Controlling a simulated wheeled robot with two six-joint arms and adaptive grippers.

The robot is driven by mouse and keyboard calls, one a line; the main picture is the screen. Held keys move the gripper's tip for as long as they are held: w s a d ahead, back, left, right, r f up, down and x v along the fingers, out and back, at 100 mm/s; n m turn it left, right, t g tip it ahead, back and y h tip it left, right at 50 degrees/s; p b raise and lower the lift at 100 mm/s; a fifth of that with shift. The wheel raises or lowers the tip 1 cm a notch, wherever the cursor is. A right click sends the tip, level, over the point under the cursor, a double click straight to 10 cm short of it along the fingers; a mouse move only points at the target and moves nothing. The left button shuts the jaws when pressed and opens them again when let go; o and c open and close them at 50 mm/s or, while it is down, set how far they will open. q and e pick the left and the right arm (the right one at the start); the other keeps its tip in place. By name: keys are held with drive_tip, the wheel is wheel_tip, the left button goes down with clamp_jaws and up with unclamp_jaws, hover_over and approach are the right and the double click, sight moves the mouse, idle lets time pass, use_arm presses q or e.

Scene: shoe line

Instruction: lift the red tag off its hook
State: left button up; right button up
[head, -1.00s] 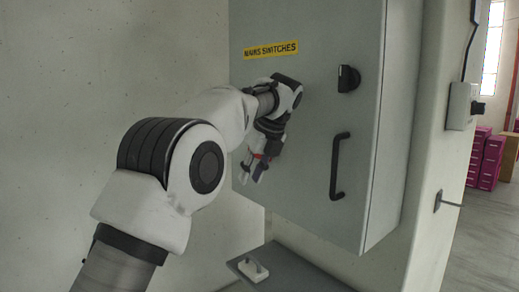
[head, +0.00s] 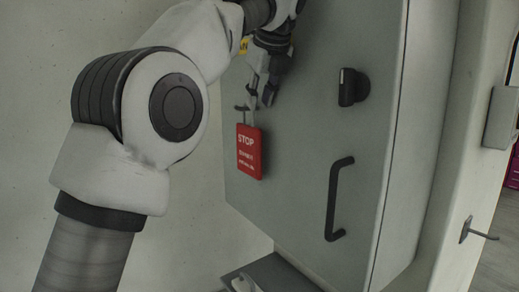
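The red tag (head: 249,152), with white STOP lettering, hangs upright in front of the grey cabinet door. A pale loop runs up from its top beside a small dark hook (head: 240,107). My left gripper (head: 260,101) is just above the tag, by the loop and hook. Its fingertips look apart, with no tag body between them. The near finger overlaps the loop's top, so I cannot tell whether the loop touches the finger or how it sits on the hook. My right gripper is out of view.
The grey cabinet (head: 300,125) has a black rotary knob (head: 352,87) and a black bar handle (head: 337,200) right of the tag. A yellow label (head: 243,46) is mostly hidden by my arm. A ledge (head: 283,272) lies below. A wall peg (head: 478,232) sticks out at right.

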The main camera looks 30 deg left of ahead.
sight(251, 126)
use_arm(q)
drive_tip(key=x, duration=0.8)
drive_tip(key=shift+s+a+f+b, duration=0.2)
drive_tip(key=shift+s+f+b, duration=0.05)
drive_tip(key=shift+f+b, duration=0.15)
drive_tip(key=shift+a+f, duration=0.2)
drive_tip(key=shift+f, duration=0.1)
drive_tip(key=shift+s+a, duration=0.1)
drive_tip(key=shift+s, duration=0.25)
drive_tip(key=shift+w, duration=0.25)
clamp_jaws()
